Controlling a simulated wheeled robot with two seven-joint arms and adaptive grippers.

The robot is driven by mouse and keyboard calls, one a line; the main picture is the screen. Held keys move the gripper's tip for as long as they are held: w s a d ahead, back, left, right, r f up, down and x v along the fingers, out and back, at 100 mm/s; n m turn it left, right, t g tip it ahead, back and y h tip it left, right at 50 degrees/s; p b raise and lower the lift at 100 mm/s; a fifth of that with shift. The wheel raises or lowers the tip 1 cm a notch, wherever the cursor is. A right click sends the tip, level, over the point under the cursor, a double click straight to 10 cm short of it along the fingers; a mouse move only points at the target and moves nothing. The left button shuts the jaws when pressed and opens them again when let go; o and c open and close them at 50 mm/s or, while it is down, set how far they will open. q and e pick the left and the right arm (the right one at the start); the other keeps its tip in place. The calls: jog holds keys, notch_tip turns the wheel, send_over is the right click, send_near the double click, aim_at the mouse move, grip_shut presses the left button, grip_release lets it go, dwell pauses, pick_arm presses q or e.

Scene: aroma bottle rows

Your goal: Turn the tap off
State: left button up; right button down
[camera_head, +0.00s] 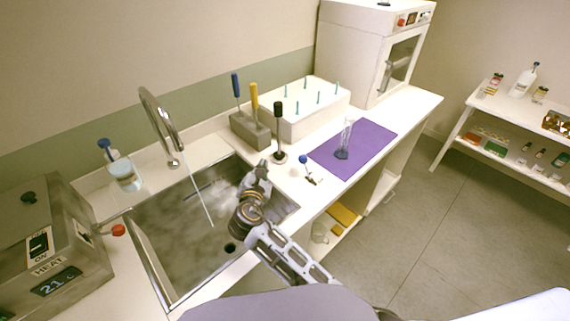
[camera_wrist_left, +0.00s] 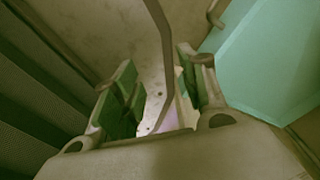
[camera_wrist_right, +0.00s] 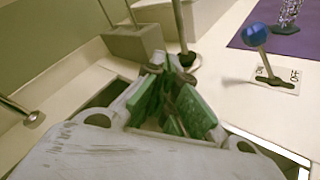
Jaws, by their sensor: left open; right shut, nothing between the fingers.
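The tap (camera_head: 163,125) is a tall curved metal spout at the back of the sink, and a thin stream of water runs from it. A lever with a blue ball knob (camera_head: 303,159) stands on the counter right of the sink. In the right wrist view the blue knob (camera_wrist_right: 255,36) leans left, toward the ON side of its ON/OFF plate (camera_wrist_right: 275,80). My right gripper (camera_head: 263,166) is shut and empty over the sink's right edge, left of the lever and apart from it. My left gripper (camera_wrist_left: 160,75) is open; the head view does not show it.
The metal sink (camera_head: 160,260) lies under my right arm. A black-handled tool (camera_head: 279,130) stands upright between gripper and block rack (camera_head: 250,130). A purple mat (camera_head: 370,140) with a glass cylinder (camera_head: 346,135) lies right of the lever. A heater box (camera_head: 50,250) stands at left.

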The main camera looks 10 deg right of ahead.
pick_arm(q)
jog(key=shift+a, duration=0.25)
pick_arm(e)
jog(key=d+m+h, duration=0.1)
jog(key=m, duration=0.2)
jog(key=s+d+f+m+g+h, duration=0.1)
jog(key=m, duration=0.2)
jog(key=s+d+f+m, duration=0.1)
jog(key=m, duration=0.1)
jog(key=shift+d+f+m+g+h, duration=0.2)
jog(key=shift+d+m+g+h, duration=0.2)
pick_arm(q)
jog(key=shift+a, duration=0.1)
